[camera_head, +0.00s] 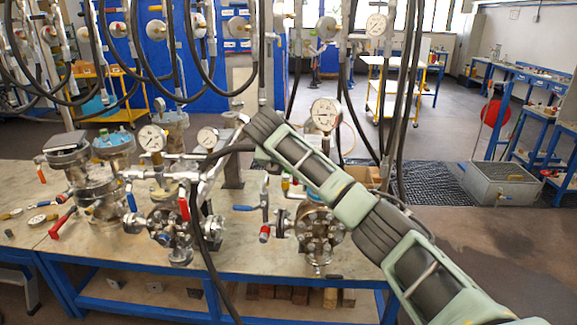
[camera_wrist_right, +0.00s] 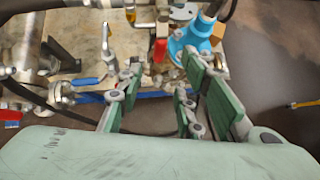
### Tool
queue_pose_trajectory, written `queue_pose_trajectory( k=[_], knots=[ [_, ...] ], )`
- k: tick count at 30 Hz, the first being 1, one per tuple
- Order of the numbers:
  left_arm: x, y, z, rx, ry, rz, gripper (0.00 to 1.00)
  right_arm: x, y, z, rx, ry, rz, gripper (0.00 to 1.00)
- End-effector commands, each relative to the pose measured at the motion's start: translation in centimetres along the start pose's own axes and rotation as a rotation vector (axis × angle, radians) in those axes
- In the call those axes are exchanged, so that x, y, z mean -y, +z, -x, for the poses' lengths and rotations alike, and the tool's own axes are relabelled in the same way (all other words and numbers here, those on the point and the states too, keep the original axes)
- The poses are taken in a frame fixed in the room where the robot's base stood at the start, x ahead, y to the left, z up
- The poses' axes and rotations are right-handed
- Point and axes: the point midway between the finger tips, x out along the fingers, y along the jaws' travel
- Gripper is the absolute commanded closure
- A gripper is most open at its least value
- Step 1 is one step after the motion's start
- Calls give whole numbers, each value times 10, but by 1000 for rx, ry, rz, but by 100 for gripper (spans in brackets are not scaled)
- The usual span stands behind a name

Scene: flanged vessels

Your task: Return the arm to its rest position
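My right arm (camera_head: 345,200) comes in from the lower right in the head view and reaches up and left over the bench. Its ribbed dark far end (camera_head: 265,130) lies in front of the bench's hoses and gauges. I cannot make out the fingers clearly there. In the right wrist view the right gripper (camera_wrist_right: 160,85) has its green-padded fingers spread apart with nothing between them. Beyond the fingers are a blue flanged part (camera_wrist_right: 190,38) and a red handle (camera_wrist_right: 160,50), apart from any grip as far as I can see. My left gripper is not in view.
Flanged vessels (camera_head: 97,198) and a valve assembly (camera_head: 318,238) crowd the bench (camera_head: 250,262). A pressure gauge (camera_head: 325,115) stands behind my arm. Black hoses (camera_head: 400,90) hang close to the arm. Open floor (camera_head: 470,250) lies right of the bench, with a grey box (camera_head: 500,187) beyond.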

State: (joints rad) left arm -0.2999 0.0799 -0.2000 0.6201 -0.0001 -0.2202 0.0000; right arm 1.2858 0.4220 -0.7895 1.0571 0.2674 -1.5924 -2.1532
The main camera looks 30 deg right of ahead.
Motion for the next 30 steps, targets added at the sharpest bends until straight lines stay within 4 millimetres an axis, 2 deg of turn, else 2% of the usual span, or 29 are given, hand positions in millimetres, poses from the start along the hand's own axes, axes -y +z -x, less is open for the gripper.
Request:
queue_pose_trajectory(
  k=[8, 11, 13, 14, 17, 22, 26, 30],
  knots=[
    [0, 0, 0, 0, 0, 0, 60, 0, -2, -2, -2, 0, -3, 66],
    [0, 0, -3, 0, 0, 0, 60, -3, -21, -19, -20, 5, -34, 66],
    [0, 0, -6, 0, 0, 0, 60, -7, -47, -42, -43, 14, -87, 66],
    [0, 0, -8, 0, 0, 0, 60, -9, -61, -54, -57, 19, -116, 66],
    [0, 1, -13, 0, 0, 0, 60, -14, -121, -99, -111, 34, -240, 66],
    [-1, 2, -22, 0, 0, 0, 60, -10, -233, -168, -211, 35, -478, 66],
    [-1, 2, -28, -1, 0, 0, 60, 4, -323, -209, -287, 13, -662, 66],
    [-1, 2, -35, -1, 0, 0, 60, 29, -422, -242, -364, -34, -862, 66]
  ],
)
